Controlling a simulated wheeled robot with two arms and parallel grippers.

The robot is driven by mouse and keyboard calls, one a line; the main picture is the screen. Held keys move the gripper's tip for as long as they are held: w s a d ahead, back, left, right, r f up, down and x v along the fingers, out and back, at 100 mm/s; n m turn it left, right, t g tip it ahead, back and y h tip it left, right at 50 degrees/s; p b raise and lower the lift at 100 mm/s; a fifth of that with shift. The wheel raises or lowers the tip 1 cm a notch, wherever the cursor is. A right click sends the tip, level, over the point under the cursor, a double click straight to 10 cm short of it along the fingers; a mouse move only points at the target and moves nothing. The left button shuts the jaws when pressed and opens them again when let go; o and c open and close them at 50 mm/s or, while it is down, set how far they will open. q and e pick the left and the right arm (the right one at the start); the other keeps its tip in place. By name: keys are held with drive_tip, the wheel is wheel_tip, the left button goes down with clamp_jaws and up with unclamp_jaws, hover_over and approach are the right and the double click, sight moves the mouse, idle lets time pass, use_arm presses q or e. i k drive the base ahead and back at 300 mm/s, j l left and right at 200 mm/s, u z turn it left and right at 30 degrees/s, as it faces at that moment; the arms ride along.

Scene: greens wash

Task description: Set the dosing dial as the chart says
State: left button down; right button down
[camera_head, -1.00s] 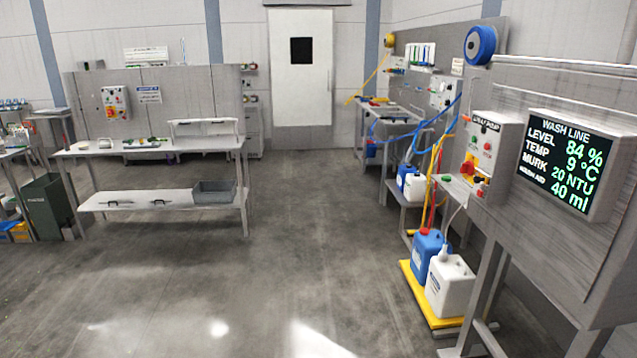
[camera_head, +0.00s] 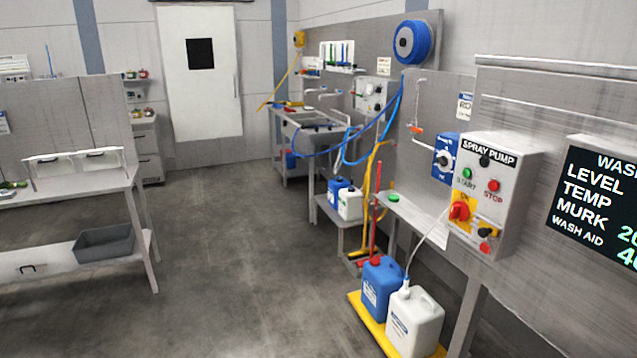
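The wash line display (camera_head: 600,205) at the right edge is partly cut off and lists level, temp, murk and wash aid. Neither of my grippers is in view.
The spray pump box (camera_head: 493,190) has start and stop buttons and a red knob. A blue canister (camera_head: 382,288) and a white canister (camera_head: 414,322) stand on a yellow tray (camera_head: 372,326) below. A bench (camera_head: 75,195) is at left. The middle floor is clear.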

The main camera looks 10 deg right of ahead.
sight(443, 161)
drive_tip(key=i+j+z, duration=0.2)
drive_tip(key=i+z, duration=0.2)
drive_tip(key=i+j+z, duration=0.6)
drive_tip(key=z, duration=0.2)
drive_tip(key=i+j+z, duration=0.15)
drive_tip(key=j+z, duration=0.25)
drive_tip(key=j, duration=0.2)
drive_tip(key=z, duration=3.25)
drive_tip(key=u, duration=3.25)
